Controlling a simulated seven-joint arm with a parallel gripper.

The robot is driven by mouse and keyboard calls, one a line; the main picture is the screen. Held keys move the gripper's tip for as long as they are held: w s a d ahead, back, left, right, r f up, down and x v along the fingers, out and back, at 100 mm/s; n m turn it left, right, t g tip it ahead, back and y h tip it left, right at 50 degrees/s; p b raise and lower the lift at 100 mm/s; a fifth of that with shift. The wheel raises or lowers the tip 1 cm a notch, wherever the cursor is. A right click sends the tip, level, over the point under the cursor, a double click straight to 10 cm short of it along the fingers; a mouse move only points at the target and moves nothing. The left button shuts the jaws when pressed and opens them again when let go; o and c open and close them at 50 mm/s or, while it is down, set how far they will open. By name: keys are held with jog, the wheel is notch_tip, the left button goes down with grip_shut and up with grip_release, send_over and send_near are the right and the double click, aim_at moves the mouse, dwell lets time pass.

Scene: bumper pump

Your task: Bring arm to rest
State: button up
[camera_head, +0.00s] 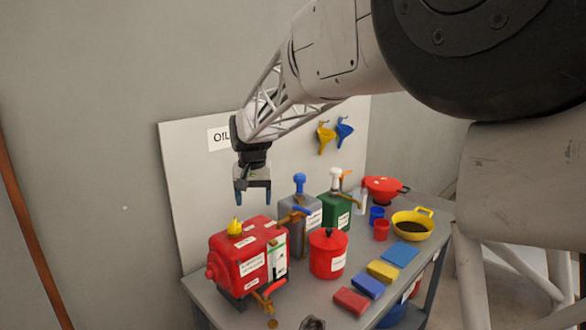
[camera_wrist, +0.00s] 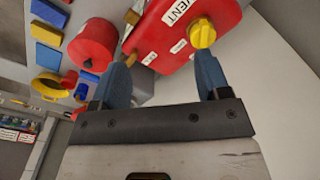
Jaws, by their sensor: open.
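My gripper (camera_head: 253,192) hangs from my arm in the head view, fingers pointing down, above and behind the red pump tank on the grey table. Its two blue fingers (camera_wrist: 163,80) are spread apart in the wrist view with nothing between them. The red tank (camera_head: 238,262) has a yellow cap (camera_head: 235,226) on top and a tap with an orange-red handle at its lower front. The tank also shows in the wrist view (camera_wrist: 178,25), with its yellow cap (camera_wrist: 202,33) beyond the right finger. The gripper appears apart from everything.
A grey pump can (camera_head: 299,222) with a blue knob and a green can (camera_head: 336,211) stand behind a red canister (camera_head: 328,254). Colored blocks, cups and a yellow pan (camera_head: 411,224) occupy the right side. Funnels hang on the white back panel (camera_head: 190,180). Air around the gripper is free.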

jog(key=s+d+r+t, duration=0.1)
jog(key=s+d+r, duration=0.2)
jog(key=s+d, duration=1.7)
jog(key=s+d+f, duration=0.2)
jog(key=s+d, duration=0.1)
jog(key=s, duration=0.4)
jog(key=s+d+f, duration=0.3)
jog(key=s, duration=0.3)
jog(key=s+d+f+m+t, duration=0.1)
jog(key=s+d+f, duration=0.1)
jog(key=s+d, duration=0.2)
jog(key=s, duration=0.3)
jog(key=shift+s+f, duration=0.2)
jog(key=shift+s, duration=0.1)
